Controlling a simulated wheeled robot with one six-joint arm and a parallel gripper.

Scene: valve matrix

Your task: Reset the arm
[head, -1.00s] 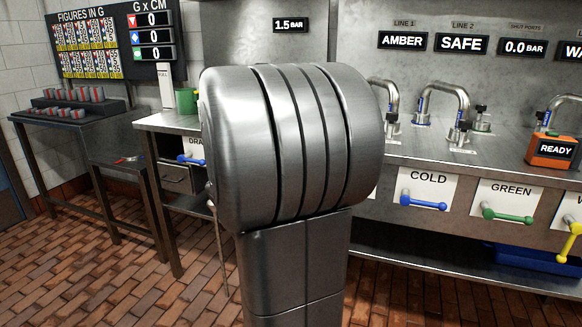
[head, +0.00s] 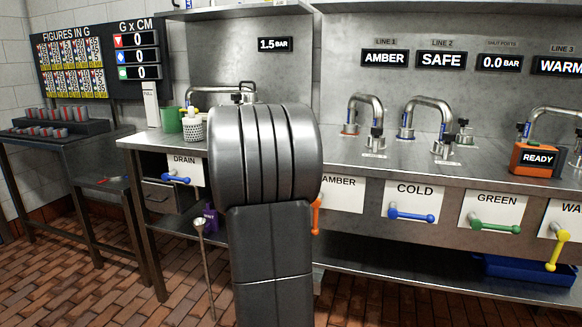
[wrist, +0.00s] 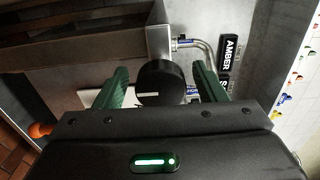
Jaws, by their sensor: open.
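My gripper (wrist: 160,90) shows in the wrist view with its two green fingers spread wide apart. A round black part sits between the fingers in the picture; I cannot tell how near it is to them. Nothing is visibly clamped. In the head view my large grey arm links stand upright in the middle and hide part of the counter; the gripper itself does not show there.
The counter (head: 345,178) holds several taps and an orange READY box (head: 538,159). Below are the orange AMBER handle (head: 316,215), blue COLD handle (head: 411,215), green GREEN handle (head: 494,224) and yellow handle (head: 558,250). A side table (head: 66,138) stands left.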

